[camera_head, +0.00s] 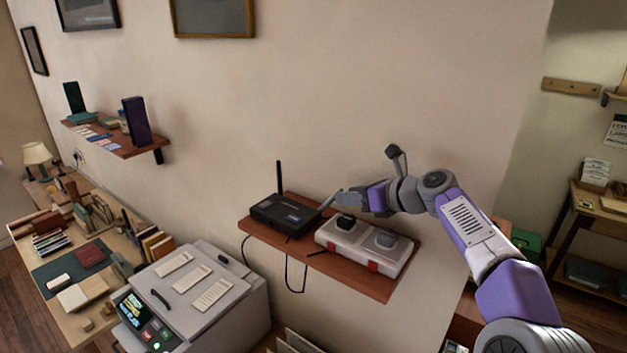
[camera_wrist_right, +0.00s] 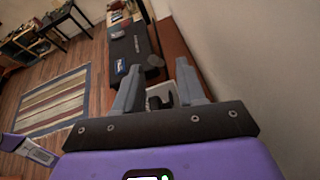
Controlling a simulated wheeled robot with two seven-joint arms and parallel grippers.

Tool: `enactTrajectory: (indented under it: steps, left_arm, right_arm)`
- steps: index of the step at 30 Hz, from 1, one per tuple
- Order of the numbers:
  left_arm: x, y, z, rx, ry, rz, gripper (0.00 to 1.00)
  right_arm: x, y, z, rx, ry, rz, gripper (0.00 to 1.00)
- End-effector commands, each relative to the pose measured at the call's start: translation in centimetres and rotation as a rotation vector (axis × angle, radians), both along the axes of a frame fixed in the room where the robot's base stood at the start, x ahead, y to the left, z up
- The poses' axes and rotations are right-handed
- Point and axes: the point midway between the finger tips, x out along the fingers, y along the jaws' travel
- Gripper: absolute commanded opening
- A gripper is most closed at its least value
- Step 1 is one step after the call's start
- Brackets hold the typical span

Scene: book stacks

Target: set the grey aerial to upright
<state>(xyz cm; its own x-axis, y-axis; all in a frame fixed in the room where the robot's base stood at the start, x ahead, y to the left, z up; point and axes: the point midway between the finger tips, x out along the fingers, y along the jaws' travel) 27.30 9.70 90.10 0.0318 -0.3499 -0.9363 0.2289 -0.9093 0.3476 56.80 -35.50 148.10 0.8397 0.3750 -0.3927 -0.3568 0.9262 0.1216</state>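A black router (camera_head: 285,213) sits at the left end of a wooden wall shelf (camera_head: 345,272); its dark aerial (camera_head: 279,177) stands upright at the back left. I cannot clearly pick out the grey aerial; a thin grey shape by the router's right end may be it or a fingertip of mine. My right gripper (camera_head: 335,199) is at the router's right end, close above the shelf. In the right wrist view the gripper (camera_wrist_right: 158,66) has its fingers apart, with the router (camera_wrist_right: 131,48) beyond the left finger. Nothing is clearly held. My left gripper is out of view.
A white case (camera_head: 345,237) with two dark-topped items stands on the shelf just right of the router, below my right gripper. The wall (camera_head: 400,100) is close behind. A grey copier (camera_head: 195,290) stands below left. A cable hangs under the shelf.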

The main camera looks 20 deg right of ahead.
Motion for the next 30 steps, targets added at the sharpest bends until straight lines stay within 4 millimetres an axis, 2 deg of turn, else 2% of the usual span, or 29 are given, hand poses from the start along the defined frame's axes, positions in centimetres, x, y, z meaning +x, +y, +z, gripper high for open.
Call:
enactTrajectory:
  steps: [5,12,18,28,29,30]
  left_arm:
    - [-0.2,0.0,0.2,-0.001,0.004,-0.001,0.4]
    - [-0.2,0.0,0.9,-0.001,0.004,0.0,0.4]
    - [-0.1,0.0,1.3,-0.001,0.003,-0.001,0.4]
    - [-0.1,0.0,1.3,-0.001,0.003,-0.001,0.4]
    - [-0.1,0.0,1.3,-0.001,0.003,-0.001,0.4]
    - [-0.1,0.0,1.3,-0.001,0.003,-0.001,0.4]
  right_arm:
    - [0.8,0.4,-0.2,0.002,-0.001,0.0,0.4]
    - [4.0,1.9,-1.7,0.002,0.0,0.001,0.4]
    - [5.9,2.6,-2.6,0.0,-0.001,-0.002,0.4]
    - [6.3,2.8,-2.8,0.001,-0.002,-0.002,0.4]
    - [6.3,2.8,-2.8,0.0,-0.001,-0.002,0.38]
    - [6.3,2.8,-2.8,0.0,-0.001,-0.002,0.32]
